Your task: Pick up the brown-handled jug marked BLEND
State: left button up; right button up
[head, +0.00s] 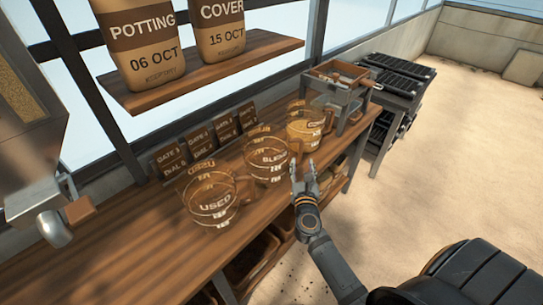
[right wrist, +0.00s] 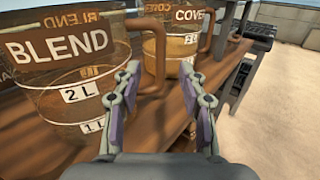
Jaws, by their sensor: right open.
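The clear jug marked BLEND (head: 262,167) stands upright on the wooden bench, between the USED jug (head: 208,206) and the COVER jug (head: 305,132). In the right wrist view the BLEND jug (right wrist: 62,88) fills the left side, with its brown handle (right wrist: 157,55) toward me. My right gripper (head: 304,168) is open and empty, just to the right of the BLEND jug. In the right wrist view its fingertips (right wrist: 160,68) appear on either side of the handle; I cannot tell whether the handle is between them in depth. My left gripper is not in view.
The COVER jug (right wrist: 186,45) is close beyond the fingers and holds tan material. Brown cards (head: 200,138) stand behind the jugs. A shelf (head: 215,68) with two bags overhangs the bench. A wooden-framed unit (head: 340,75) and black trays (head: 398,68) stand farther back. Open floor lies right.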

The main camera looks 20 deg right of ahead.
aim_at(301, 151)
jog(key=x, duration=0.3)
jog(key=shift+d+f, duration=0.1)
jog(key=shift+f, duration=0.05)
jog(key=shift+x, duration=0.9)
jog(key=shift+w+d+p, duration=0.25)
jog(key=shift+w+p, duration=0.15)
jog(key=shift+w, duration=0.2)
jog(key=x, duration=0.2)
jog(key=shift+w+d+f, duration=0.1)
jog(key=shift+w+f, duration=0.1)
jog(key=shift+w, duration=0.05)
jog(key=shift+w+d+f, duration=0.15)
jog(key=shift+w+d, duration=0.05)
jog(key=shift+w, duration=0.1)
jog(key=shift+s+a, duration=0.1)
jog(key=shift+s, duration=0.05)
jog(key=c, duration=0.5)
grip_shut()
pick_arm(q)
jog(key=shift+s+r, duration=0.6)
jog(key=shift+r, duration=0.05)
